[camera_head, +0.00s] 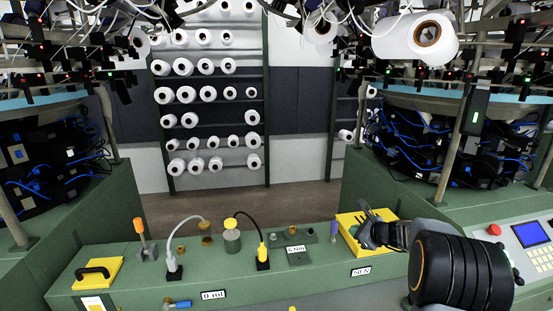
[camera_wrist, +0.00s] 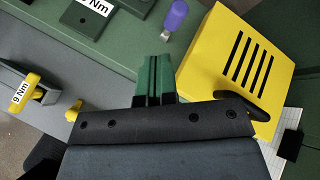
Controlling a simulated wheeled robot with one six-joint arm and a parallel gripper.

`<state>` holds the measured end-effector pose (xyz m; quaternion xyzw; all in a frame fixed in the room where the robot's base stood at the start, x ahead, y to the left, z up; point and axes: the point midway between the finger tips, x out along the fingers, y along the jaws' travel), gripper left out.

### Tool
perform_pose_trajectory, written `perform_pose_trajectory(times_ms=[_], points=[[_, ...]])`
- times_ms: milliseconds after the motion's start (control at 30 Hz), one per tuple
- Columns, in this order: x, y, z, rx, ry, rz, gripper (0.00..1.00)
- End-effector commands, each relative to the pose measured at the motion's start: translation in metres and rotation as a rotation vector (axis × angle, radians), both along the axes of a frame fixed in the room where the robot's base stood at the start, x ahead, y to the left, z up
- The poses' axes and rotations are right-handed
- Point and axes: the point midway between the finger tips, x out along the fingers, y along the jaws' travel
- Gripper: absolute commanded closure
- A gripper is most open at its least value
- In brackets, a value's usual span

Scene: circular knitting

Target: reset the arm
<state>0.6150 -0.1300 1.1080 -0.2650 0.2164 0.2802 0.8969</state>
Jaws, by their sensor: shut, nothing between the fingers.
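My arm reaches in from the right in the head view. My gripper (camera_head: 366,222) is over the yellow slotted box (camera_head: 348,241) on the green bench, partly covering it. In the wrist view my gripper (camera_wrist: 158,62) shows its fingers together with nothing between them. The yellow box (camera_wrist: 236,62) lies to the right of the fingers there, with dark slots in its top. I cannot tell how high the gripper is above the bench.
The green bench (camera_head: 130,290) carries a yellow block with a black handle (camera_head: 96,272), an orange-topped tool (camera_head: 140,232), a yellow-capped container (camera_head: 232,238) and a purple-handled tool (camera_head: 333,230). Knitting machines stand on both sides. A rack of white yarn cones (camera_head: 208,95) is behind.

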Motion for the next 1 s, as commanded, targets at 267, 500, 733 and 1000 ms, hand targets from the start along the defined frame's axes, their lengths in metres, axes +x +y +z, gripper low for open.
perform_pose_trajectory(times_ms=[267,500,733,1000], points=[[-0.138,0.073,-0.006,-0.707,-0.005,0.867,1.00],[-0.255,0.101,0.016,-1.219,-0.071,1.533,1.00],[-0.305,0.110,0.037,-1.501,-0.118,1.728,1.00],[-0.315,0.126,0.060,-1.614,-0.215,1.703,1.00]])
